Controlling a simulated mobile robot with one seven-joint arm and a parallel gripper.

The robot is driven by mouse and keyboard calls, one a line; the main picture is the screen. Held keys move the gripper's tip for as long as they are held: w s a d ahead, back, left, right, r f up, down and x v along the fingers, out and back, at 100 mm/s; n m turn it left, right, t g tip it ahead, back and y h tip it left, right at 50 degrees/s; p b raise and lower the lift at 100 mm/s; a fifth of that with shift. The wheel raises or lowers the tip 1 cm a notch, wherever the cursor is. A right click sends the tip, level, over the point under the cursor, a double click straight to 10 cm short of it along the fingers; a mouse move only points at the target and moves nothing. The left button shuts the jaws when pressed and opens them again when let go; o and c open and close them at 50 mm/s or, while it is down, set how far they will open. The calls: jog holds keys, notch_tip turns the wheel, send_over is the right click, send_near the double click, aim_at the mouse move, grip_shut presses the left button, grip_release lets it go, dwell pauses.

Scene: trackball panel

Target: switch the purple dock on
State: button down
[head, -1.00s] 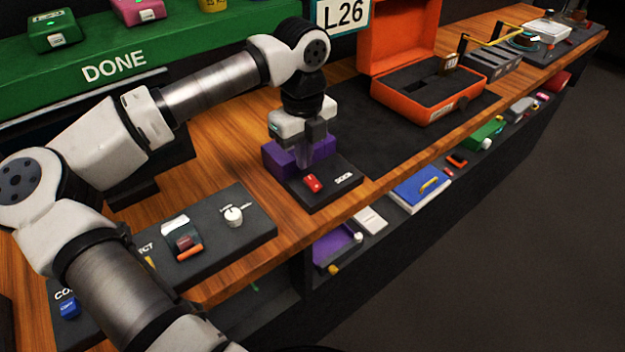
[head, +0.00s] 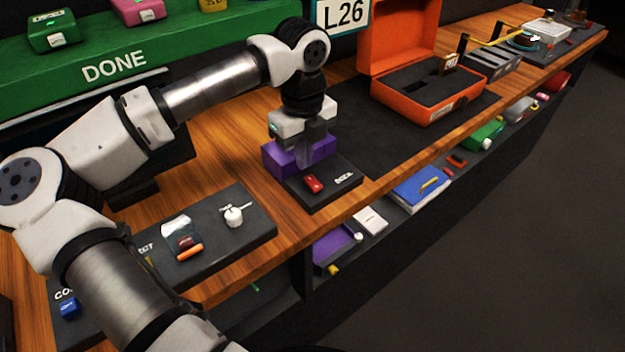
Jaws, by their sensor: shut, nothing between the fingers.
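The purple dock (head: 322,150) is a purple block at the back of a small dark base plate (head: 330,197) near the front edge of the wooden bench. A red switch (head: 313,184) sits on the plate in front of the block. My gripper (head: 305,166) points down over the dock, fingers shut and empty. The fingertips are just behind the red switch in the picture and hide part of the purple block. I cannot tell whether they touch the switch or the block, or which way the switch is set.
An open orange case (head: 395,95) stands on a dark mat to the right. A dark panel (head: 250,232) with a white knob and an orange-handled part lies front left. A green shelf marked DONE (head: 150,62) is behind. A lower shelf holds several items, including a blue box (head: 420,190).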

jog(key=shift+f+b, duration=1.05)
jog(key=shift+f, duration=0.1)
jog(key=shift+r, duration=0.15)
notch_tip(320, 180, up, 7)
jog(key=p, duration=0.3)
dwell(0.5)
dwell(0.4)
